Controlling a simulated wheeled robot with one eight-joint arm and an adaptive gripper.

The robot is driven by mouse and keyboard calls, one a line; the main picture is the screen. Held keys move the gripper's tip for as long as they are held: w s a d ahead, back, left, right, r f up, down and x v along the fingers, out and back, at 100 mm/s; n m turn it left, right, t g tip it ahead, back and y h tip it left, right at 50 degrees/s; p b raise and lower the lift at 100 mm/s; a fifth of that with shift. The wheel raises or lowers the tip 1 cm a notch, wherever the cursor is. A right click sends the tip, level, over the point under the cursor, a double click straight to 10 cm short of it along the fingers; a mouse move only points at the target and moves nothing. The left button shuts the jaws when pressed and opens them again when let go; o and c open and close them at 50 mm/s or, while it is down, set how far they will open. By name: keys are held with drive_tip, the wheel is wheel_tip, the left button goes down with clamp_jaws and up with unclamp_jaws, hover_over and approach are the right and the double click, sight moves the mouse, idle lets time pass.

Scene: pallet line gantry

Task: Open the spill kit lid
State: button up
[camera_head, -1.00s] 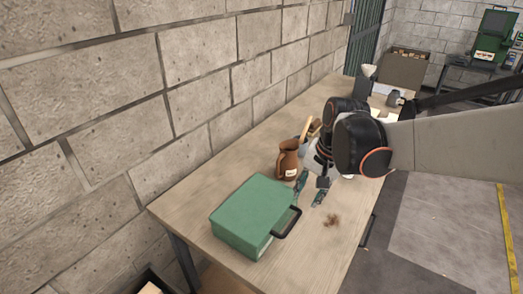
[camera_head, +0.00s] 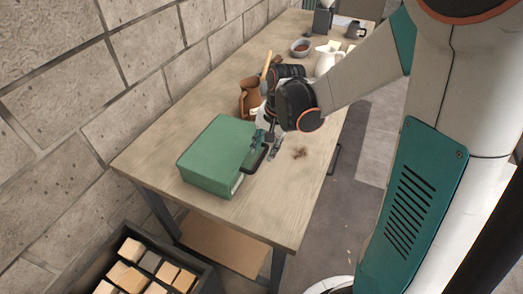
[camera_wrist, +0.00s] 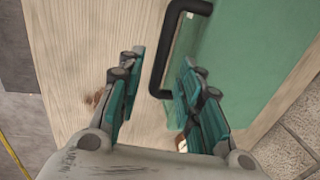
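The spill kit is a green box-shaped case (camera_head: 215,150) on the near part of the wooden table, and its lid looks closed. Its black handle (camera_head: 255,163) sticks out from the right side. My gripper (camera_head: 267,148) is open and empty, right by the handle. In the wrist view, the fingertips of my gripper (camera_wrist: 158,64) appear on either side of the long bar of the handle (camera_wrist: 164,55). I cannot tell whether they touch it. The green case (camera_wrist: 240,60) fills the right of that view, partly hidden by the right finger.
Behind my gripper stand a brown jug (camera_head: 249,100), a white pitcher (camera_head: 327,60) and a bowl (camera_head: 300,47). A dark stain (camera_head: 299,153) marks the table (camera_head: 240,215) to the right. A bin of blocks (camera_head: 145,270) stands below the near end. A block wall runs along the left.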

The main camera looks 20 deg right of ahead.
drive_tip(key=shift+w+a+f, duration=0.15)
drive_tip(key=shift+f, duration=1.1)
drive_tip(key=shift+c, duration=0.6)
clamp_jaws()
drive_tip(key=shift+r, duration=0.15)
